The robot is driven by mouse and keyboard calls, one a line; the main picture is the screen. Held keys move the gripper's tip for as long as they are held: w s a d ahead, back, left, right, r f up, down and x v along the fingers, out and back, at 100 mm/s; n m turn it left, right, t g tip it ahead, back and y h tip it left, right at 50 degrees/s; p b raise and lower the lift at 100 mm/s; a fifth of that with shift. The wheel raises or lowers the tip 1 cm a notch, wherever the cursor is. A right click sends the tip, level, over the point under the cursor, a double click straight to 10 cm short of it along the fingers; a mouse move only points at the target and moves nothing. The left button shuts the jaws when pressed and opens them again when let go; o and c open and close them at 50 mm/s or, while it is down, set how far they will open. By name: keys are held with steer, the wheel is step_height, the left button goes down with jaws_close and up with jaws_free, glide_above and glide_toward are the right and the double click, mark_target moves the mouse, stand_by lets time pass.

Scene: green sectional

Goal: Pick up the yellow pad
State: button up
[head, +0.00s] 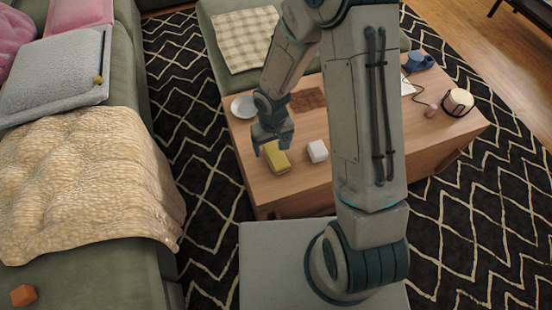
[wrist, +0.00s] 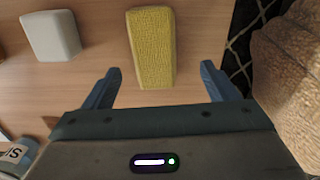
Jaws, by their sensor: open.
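The yellow pad (head: 275,158) lies on the wooden coffee table (head: 290,190), near its left end. It is a textured yellow block, and in the wrist view the yellow pad (wrist: 152,48) stretches from the top of the picture toward the space between my fingers. My gripper (head: 271,146) is right by the pad, over the table. In the wrist view my gripper (wrist: 160,83) has its two fingers apart, with nothing clasped between them. The pad's near end reaches about level with the fingertips. I cannot tell the exact height of the fingers above it.
A white block (head: 318,151) sits right of the pad. A white plate (head: 243,107) and a brown mat (head: 308,99) lie behind. A blue object (head: 418,61) and a round lantern-like item (head: 457,102) are at the right. A green sofa (head: 125,60) stands left.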

mark_target(275, 153)
steer(key=f, duration=0.2)
steer(key=f+b, duration=0.1)
steer(key=f, duration=0.1)
steer(key=f+b, duration=0.1)
steer(key=f, duration=0.1)
steer(key=shift+w+d, duration=0.3)
steer(key=c, duration=1.1)
